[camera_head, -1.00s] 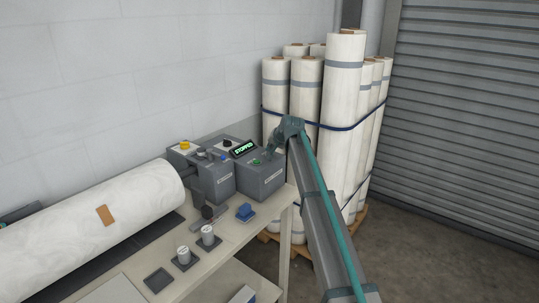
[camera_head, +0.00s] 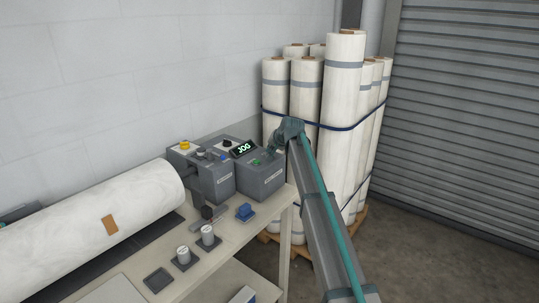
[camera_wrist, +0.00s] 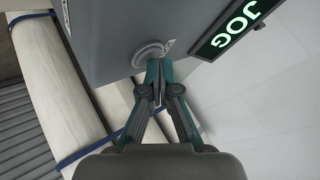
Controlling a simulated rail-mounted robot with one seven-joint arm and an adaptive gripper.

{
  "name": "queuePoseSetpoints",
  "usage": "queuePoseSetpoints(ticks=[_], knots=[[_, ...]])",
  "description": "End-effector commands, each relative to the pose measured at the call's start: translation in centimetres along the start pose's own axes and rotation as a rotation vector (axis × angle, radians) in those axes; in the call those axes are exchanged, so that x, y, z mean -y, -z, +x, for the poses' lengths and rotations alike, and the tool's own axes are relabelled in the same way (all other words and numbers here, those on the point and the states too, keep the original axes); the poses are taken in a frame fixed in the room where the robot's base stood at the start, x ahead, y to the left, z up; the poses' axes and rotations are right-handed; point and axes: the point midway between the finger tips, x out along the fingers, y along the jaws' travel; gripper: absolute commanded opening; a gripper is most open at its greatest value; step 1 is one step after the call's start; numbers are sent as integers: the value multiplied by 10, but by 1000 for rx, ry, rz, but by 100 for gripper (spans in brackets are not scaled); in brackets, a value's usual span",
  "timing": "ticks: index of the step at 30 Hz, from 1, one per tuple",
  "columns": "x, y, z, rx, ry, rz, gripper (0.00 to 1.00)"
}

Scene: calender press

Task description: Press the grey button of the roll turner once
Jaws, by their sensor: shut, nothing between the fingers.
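The roll turner is a grey box (camera_head: 262,182) at the right end of the bench. Its dark display (camera_head: 243,149) reads JOG in green, and the display also shows in the wrist view (camera_wrist: 236,28). The grey button (camera_wrist: 148,54) is a round disc on the box face in the wrist view. My gripper (camera_wrist: 155,72) is shut and empty, its fingertips at the button's lower edge and overlapping it in the picture. Whether they touch is hard to tell. In the head view my gripper (camera_head: 272,150) is over the box, hiding the button.
A large white roll (camera_head: 85,225) with a tan patch lies at the left. Beside the turner stands another grey control box (camera_head: 212,182) with a yellow button. Several wrapped rolls (camera_head: 343,110) stand behind my arm. Small posts (camera_head: 207,236) and a blue item (camera_head: 245,211) are on the bench (camera_head: 215,262).

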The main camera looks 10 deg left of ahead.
Motion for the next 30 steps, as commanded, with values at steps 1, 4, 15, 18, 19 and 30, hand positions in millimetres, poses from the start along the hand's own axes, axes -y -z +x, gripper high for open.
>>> queuePoseSetpoints(ticks=[1,4,15,18,19,30], knots=[[0,-1,0,1,-1,0,0],[0,0,0,1,-1,0,0],[7,7,-10,1,-1,0,0],[8,8,-11,1,-1,0,0],[8,8,-11,1,-1,0,0],[10,10,-13,1,0,0,0]])
